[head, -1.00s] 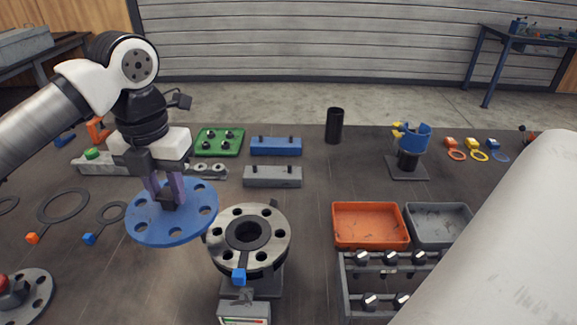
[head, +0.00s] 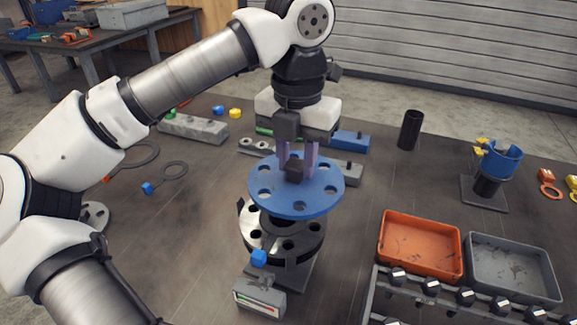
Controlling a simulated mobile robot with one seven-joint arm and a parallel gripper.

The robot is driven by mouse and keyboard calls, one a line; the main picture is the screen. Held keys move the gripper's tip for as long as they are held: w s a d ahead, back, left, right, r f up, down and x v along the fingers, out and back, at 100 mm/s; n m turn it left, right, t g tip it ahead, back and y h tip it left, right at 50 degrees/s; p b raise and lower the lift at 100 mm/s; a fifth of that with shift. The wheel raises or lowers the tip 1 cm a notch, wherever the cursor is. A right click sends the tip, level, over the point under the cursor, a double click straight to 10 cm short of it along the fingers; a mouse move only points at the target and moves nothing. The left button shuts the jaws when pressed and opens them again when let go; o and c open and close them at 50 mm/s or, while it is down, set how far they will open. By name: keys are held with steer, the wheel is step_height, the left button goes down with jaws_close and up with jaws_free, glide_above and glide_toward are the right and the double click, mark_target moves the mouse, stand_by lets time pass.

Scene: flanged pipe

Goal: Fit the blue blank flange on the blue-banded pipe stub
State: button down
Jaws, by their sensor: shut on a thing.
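The blue blank flange (head: 322,196) is a flat disc with bolt holes and a dark block in its middle. My gripper (head: 296,170) is shut on that block and holds the disc roughly level. The pipe stub (head: 311,243) stands upright with a steel flange ring on top, a dark bore and a blue tag (head: 259,258) at its front. The blue disc is above the stub and covers the back of its ring from view. A gap seems to show at the front, but I cannot tell whether they touch at the back.
An orange tray (head: 436,269) and a grey tray (head: 515,290) lie to the right, behind a rack of bolts (head: 431,286). A small gauge box (head: 260,297) sits in front of the stub. A black cylinder (head: 410,130) stands at the back right.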

mark_target(282, 182)
steer(key=shift+s+a+n, duration=0.2)
steer(key=shift+a+n, duration=0.05)
steer(key=shift+a, duration=0.35)
steer(key=shift+s+a+n, duration=0.15)
steer(key=shift+a+n, duration=0.1)
steer(key=shift+a, duration=0.3)
steer(key=shift+d+f+b, duration=0.1)
steer(key=shift+f+b, duration=1.75)
steer(key=shift+f, duration=0.55)
steer(key=shift+f+b, duration=0.6)
steer(key=shift+b, duration=0.05)
steer(key=shift+f+b, duration=0.45)
steer(key=c, duration=1)
jaws_free()
